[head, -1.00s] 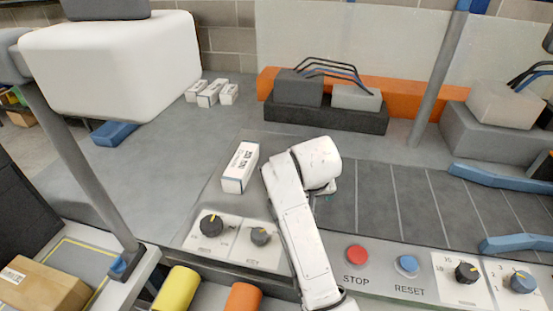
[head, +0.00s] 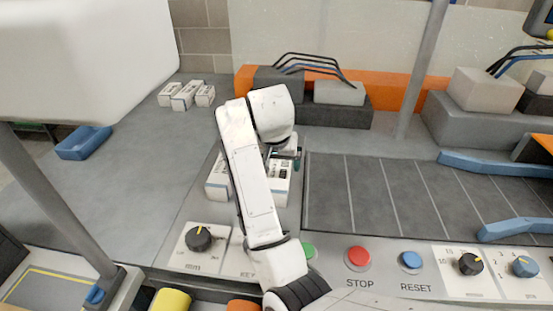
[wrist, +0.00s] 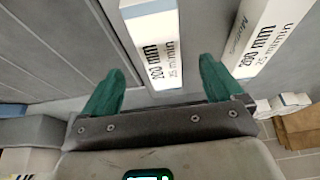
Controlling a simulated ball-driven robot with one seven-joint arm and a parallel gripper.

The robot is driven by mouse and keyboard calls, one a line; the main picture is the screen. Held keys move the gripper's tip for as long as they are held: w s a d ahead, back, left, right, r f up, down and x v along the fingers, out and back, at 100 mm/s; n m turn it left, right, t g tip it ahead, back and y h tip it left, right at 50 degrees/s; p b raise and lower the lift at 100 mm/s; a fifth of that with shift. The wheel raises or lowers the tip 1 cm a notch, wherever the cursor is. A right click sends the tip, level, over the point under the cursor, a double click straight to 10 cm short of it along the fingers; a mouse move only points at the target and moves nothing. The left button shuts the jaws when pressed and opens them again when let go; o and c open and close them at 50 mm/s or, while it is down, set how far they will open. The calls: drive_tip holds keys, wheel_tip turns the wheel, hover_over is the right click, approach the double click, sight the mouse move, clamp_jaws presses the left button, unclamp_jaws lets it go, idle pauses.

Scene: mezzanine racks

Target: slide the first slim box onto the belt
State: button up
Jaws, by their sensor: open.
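Two slim white printed boxes stand on the grey deck left of the dark belt (head: 328,200) in the head view. One box (head: 279,185) is right of my arm, near the belt's left edge. The other (head: 217,180) is left of my arm and partly hidden by it. My gripper (head: 285,152) is just behind the right box. In the wrist view my gripper (wrist: 160,85) is open, with green fingers apart.
Small white boxes (head: 187,96) stand at the back left, with a blue tray (head: 84,142) nearby. Grey blocks with cables (head: 340,92) are at the back. A control panel with a red STOP button (head: 359,257) runs along the front. A grey post (head: 422,70) rises behind the belt.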

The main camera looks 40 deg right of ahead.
sight(279, 174)
drive_tip(key=x, duration=0.9)
drive_tip(key=shift+d+f, duration=0.1)
drive_tip(key=shift+f, duration=0.25)
drive_tip(key=c, duration=1.3)
